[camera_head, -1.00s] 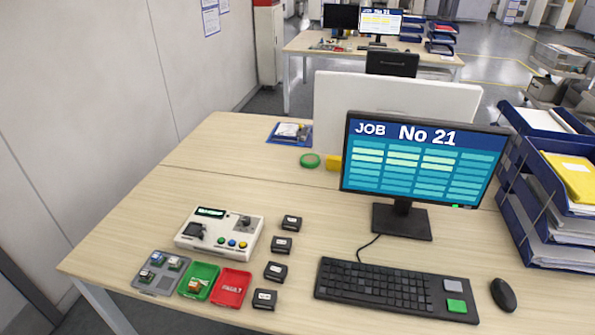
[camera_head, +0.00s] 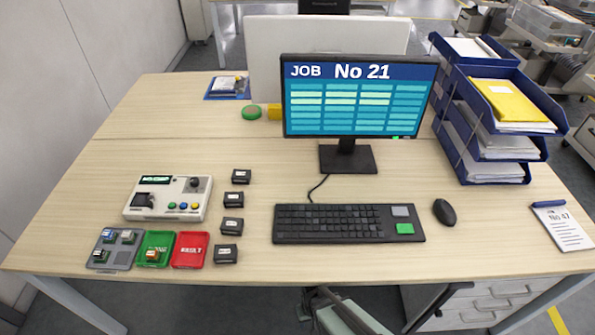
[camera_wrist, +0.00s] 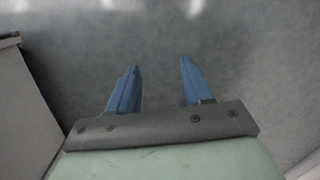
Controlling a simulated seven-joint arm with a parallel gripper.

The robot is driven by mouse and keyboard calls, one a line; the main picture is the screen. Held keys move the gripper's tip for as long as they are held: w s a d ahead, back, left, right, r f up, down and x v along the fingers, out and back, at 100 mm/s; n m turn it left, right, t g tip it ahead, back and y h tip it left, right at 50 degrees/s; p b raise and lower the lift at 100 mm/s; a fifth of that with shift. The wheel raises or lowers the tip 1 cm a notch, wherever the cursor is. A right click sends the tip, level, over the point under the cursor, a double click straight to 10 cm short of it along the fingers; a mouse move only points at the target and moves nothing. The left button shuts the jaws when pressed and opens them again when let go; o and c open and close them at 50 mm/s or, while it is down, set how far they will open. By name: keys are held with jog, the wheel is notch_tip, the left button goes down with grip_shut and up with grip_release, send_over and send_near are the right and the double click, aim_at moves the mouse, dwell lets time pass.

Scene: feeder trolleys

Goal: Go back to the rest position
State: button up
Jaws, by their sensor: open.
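My gripper (camera_wrist: 158,72) shows in the wrist view with its two blue fingers apart and nothing between them. It faces a bare grey floor (camera_wrist: 230,50). In the head view, part of my arm (camera_head: 340,315) shows at the bottom, in front of the desk's near edge and below the desk top. The fingers are not visible in the head view. The gripper is away from everything on the desk (camera_head: 100,190).
A tester (camera_head: 168,198), grey tray (camera_head: 98,265), green tray (camera_head: 142,264), red tray (camera_head: 190,250) and several black boxes (camera_head: 232,226) sit on the desk's left. The monitor (camera_head: 360,100), keyboard (camera_head: 340,224), mouse (camera_head: 444,212), clipboard (camera_head: 562,228) and paper trays (camera_head: 490,120) lie rightward.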

jog(key=s+d+r+m+g, duration=0.2)
jog(key=s+d+r+g, duration=0.3)
jog(key=s+d, duration=0.7)
jog(key=shift+s+d+r+m, duration=0.25)
jog(key=shift+r+m, duration=0.15)
jog(key=shift+r, duration=0.1)
